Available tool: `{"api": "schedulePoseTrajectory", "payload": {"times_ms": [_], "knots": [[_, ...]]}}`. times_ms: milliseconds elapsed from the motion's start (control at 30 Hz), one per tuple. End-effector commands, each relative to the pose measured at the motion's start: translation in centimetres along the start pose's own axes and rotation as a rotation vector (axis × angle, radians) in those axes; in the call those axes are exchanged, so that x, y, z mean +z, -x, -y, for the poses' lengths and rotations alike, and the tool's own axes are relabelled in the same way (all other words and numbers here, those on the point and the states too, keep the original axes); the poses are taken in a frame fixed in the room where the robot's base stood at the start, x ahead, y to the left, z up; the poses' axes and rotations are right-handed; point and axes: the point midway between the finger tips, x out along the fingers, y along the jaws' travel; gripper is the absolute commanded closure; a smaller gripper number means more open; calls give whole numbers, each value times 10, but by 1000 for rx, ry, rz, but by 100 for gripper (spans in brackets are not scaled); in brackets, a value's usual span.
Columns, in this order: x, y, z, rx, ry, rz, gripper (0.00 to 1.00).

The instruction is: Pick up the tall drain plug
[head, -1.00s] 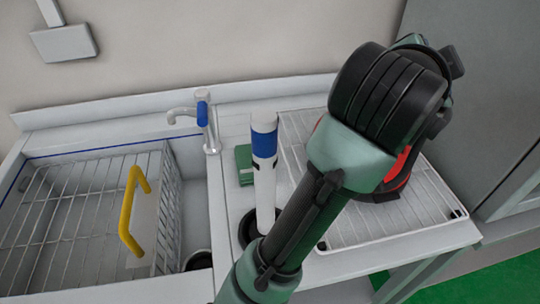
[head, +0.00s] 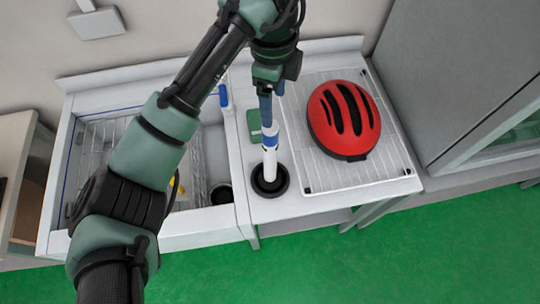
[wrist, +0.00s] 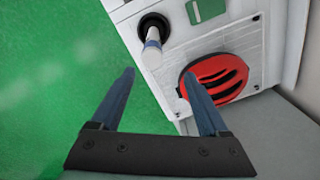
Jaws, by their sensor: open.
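The tall drain plug (head: 270,160) is a white upright cylinder with a blue band near its top. It stands in a black round drain ring (head: 270,181) on the counter right of the sink. My gripper (head: 266,117) points down near the plug's top in the head view, its blue fingers partly overlapping it. In the wrist view my gripper (wrist: 158,72) is open and empty, and the plug (wrist: 152,49) appears between and beyond the fingertips. I cannot tell the exact gap between fingers and plug.
A red helmet (head: 325,128) lies on a white wire rack (head: 385,165) to the right. A green block (head: 255,128) lies close behind the plug. The sink with a wire basket (head: 100,150) is left, partly behind my arm. A grey cabinet (head: 450,80) stands right.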

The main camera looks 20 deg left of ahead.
Motion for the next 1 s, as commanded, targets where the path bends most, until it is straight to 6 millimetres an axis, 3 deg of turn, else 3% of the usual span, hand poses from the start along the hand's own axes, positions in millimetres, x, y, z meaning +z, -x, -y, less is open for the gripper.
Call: {"api": "schedulePoseTrajectory", "payload": {"times_ms": [33,167,500,767,1000], "knots": [[4,5,-3,19,-1,4,22],[7,-4,-8,40,-8,6,22],[6,-64,-10,38,-6,3,22],[6,-80,-11,37,-6,6,22],[4,-112,-16,38,-4,6,22]]}}
